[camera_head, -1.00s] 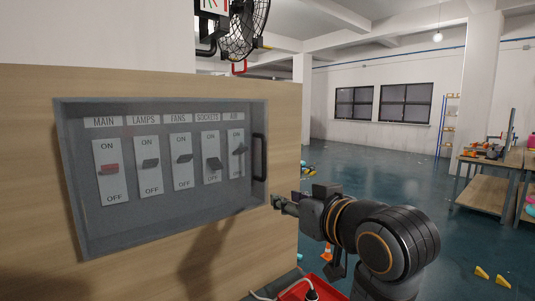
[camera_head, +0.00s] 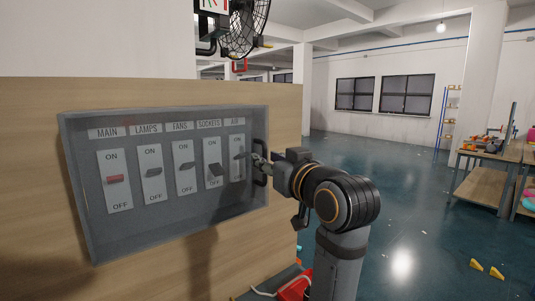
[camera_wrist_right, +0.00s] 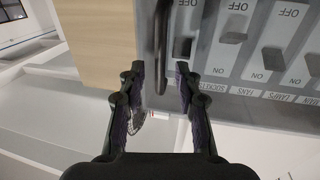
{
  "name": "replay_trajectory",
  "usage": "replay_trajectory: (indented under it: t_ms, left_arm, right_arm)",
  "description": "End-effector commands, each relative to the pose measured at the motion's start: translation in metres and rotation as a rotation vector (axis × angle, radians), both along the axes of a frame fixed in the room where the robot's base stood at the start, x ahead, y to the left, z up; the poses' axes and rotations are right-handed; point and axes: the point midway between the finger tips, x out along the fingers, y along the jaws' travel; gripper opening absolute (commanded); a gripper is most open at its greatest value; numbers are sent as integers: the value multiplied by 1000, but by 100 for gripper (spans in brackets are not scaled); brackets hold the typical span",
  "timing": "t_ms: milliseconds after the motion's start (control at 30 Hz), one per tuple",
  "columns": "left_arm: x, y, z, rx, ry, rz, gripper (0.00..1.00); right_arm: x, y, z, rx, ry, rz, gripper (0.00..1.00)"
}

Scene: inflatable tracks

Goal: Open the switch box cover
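The switch box cover (camera_head: 165,236) is a grey see-through panel on the wooden wall, and it looks closed. Behind it are labelled switches, including a red MAIN switch (camera_head: 115,180). A dark upright handle (camera_head: 261,162) is at the cover's right edge; it also shows in the right wrist view (camera_wrist_right: 161,45). My right gripper (camera_head: 257,160) is at the handle. In the right wrist view the right gripper (camera_wrist_right: 160,72) is open, with its fingers apart on either side of the handle's line. I cannot tell that either finger touches it. My left gripper is not in view.
The wooden wall (camera_head: 180,93) carries the box. A fan (camera_head: 243,25) hangs above it. A workbench (camera_head: 485,180) with items stands at the far right. Yellow wedges (camera_head: 487,268) lie on the floor (camera_head: 410,220), which is otherwise mostly clear.

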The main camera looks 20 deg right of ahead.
Motion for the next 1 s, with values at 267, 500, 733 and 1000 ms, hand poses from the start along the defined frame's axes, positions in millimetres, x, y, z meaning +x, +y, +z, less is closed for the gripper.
replay_trajectory:
  t_ms: [267,500,733,1000]
  left_arm:
    - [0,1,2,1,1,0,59]
    - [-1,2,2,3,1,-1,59]
    - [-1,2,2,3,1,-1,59]
    - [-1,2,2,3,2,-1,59]
  right_arm:
    - [7,1,-1,-1,-1,0,34]
    - [7,1,0,0,0,0,12]
    - [7,1,0,0,0,0,0]
    - [7,1,0,0,0,1,0]
